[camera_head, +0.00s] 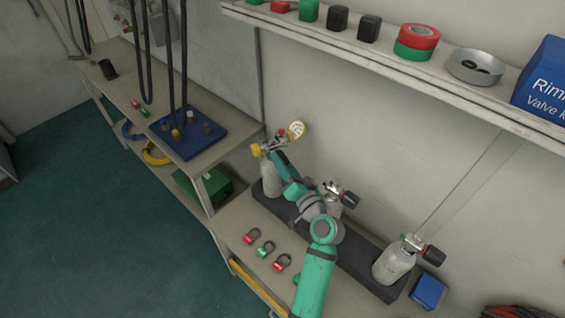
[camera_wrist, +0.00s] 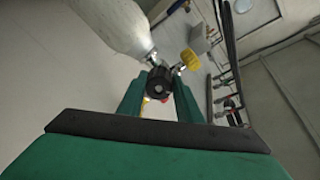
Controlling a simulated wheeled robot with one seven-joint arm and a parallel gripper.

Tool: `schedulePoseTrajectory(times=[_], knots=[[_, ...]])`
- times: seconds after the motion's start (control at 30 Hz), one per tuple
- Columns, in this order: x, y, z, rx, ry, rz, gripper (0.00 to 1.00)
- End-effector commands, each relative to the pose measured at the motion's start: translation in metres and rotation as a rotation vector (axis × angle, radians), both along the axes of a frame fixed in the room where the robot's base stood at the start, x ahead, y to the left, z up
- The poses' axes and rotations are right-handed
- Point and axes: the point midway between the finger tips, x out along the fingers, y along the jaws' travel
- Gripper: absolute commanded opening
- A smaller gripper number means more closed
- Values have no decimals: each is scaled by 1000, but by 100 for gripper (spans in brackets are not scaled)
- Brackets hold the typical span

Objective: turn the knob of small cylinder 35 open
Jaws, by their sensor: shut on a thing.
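Three pale small cylinders stand in a dark rack (camera_head: 345,252) on the bench: a left one (camera_head: 271,182), a middle one (camera_head: 333,207) and a right one (camera_head: 394,262). I cannot read a number on any of them. My gripper (camera_head: 276,156) is at the valve of the left cylinder. In the wrist view this cylinder (camera_wrist: 108,28) is at the upper left, and its dark knob (camera_wrist: 160,83) sits between the two fingers of my gripper (camera_wrist: 158,92), which are shut on it. A yellow-capped fitting (camera_wrist: 190,59) is beside the knob. My arm partly hides the middle cylinder.
A round yellow-rimmed gauge (camera_head: 297,130) is close to my gripper. A shelf (camera_head: 400,65) with tape rolls and a blue box (camera_head: 543,82) overhangs behind. The floor at left is clear.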

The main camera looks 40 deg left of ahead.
Motion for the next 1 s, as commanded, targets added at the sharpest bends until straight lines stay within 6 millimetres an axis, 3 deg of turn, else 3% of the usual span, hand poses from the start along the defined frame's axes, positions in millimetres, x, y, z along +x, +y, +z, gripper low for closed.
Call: schedulePoseTrajectory(times=[0.3,0.6,0.63,0.7,1.0], knots=[[0,0,1,58,143,0,9],[0,0,1,62,150,0,9],[0,0,1,62,150,0,39],[0,0,1,61,149,0,51],[0,-1,0,61,149,0,51]])
